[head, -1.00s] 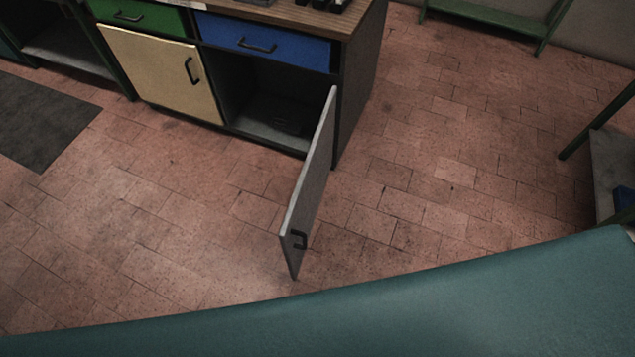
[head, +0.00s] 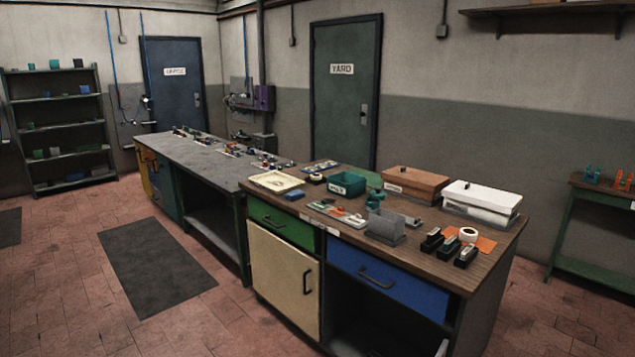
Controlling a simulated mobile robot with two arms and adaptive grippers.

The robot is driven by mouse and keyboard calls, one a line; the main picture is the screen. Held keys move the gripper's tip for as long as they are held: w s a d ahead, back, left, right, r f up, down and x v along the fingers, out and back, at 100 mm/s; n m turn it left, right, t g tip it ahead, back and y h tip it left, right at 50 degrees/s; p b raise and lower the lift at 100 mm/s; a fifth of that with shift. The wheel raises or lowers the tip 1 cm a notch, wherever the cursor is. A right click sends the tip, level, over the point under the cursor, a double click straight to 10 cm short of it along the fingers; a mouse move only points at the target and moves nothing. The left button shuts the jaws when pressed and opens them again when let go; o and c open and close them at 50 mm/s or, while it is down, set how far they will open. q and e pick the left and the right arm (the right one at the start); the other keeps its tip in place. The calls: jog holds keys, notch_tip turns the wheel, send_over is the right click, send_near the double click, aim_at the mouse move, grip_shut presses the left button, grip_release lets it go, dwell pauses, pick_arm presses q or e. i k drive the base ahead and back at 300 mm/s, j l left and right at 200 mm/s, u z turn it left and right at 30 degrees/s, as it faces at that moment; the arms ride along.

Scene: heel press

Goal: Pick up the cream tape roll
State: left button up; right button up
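A pale cream-white roll (head: 467,235), which looks like the tape roll, sits on the right part of the wooden bench top (head: 486,268). It is beside an orange sheet (head: 486,244) and behind several black staplers or similar tools (head: 449,246). A smaller dark roll with a pale centre (head: 316,178) lies farther back on the same bench, too small to make out well. Neither of my grippers is in view.
The bench also holds a white box (head: 482,196), a brown box (head: 415,182), a green bin (head: 347,184) and a grey holder (head: 385,228). A blue drawer (head: 388,286) is shut.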

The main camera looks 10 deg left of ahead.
aim_at(316, 178)
jog(key=z, duration=0.4)
jog(key=i+j+z, duration=0.25)
jog(key=j, duration=0.15)
jog(key=j+z, duration=0.55)
jog(key=j, duration=0.3)
jog(key=i, duration=0.05)
